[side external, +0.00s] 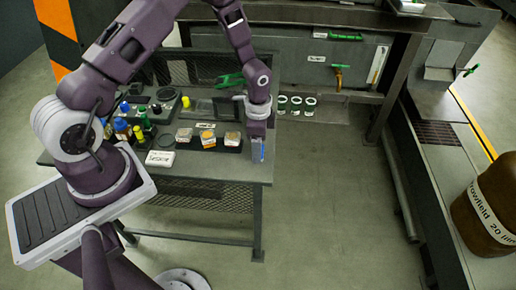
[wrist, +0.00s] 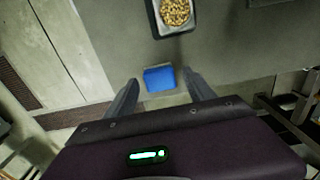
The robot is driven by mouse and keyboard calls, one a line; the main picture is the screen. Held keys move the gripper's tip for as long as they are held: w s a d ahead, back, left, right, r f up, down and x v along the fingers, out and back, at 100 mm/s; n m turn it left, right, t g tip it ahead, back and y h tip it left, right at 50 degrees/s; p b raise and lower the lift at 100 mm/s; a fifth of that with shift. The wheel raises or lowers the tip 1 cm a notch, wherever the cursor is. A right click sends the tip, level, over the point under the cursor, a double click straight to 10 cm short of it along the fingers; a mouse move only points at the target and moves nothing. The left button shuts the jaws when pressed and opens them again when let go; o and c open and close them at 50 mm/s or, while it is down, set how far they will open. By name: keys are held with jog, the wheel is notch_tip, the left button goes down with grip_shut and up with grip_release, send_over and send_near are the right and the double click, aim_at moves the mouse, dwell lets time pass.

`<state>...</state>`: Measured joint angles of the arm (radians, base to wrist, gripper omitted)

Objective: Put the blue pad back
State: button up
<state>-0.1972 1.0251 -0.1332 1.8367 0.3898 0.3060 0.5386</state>
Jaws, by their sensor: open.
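The blue pad (wrist: 160,79) shows in the wrist view as a small blue block near the bench edge. My gripper (wrist: 160,76) is open, with one finger on each side of the pad in that view and gaps between. In the side external view, my gripper (side external: 257,148) points down at the right end of the bench, and a narrow strip of blue pad (side external: 262,152) shows by the fingers. I cannot tell whether the pad touches the bench or a finger.
The grey bench (side external: 225,171) holds a dark tray (side external: 231,149) with sample cups left of my gripper. A white labelled block (side external: 160,158), bottles and a green tool (side external: 229,80) are also there. Bare bench lies along the front.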

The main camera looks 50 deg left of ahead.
notch_tip(320, 180, up, 20)
jog(key=s+n+t, duration=0.1)
jog(key=s+n, duration=0.1)
jog(key=s+d+r+n+t+y, duration=0.1)
jog(key=s+r+n+t, duration=0.15)
jog(key=s+r, duration=0.6)
jog(key=s+d+r+n+t, duration=0.1)
jog(key=s+r+n, duration=0.1)
jog(key=s, duration=0.4)
jog(key=s+d+r+n+t+h, duration=0.1)
jog(key=s+d+r+n, duration=0.1)
jog(key=s+r, duration=0.2)
jog(key=s, duration=0.3)
jog(key=shift+d+r, duration=0.15)
jog(key=shift+d, duration=0.05)
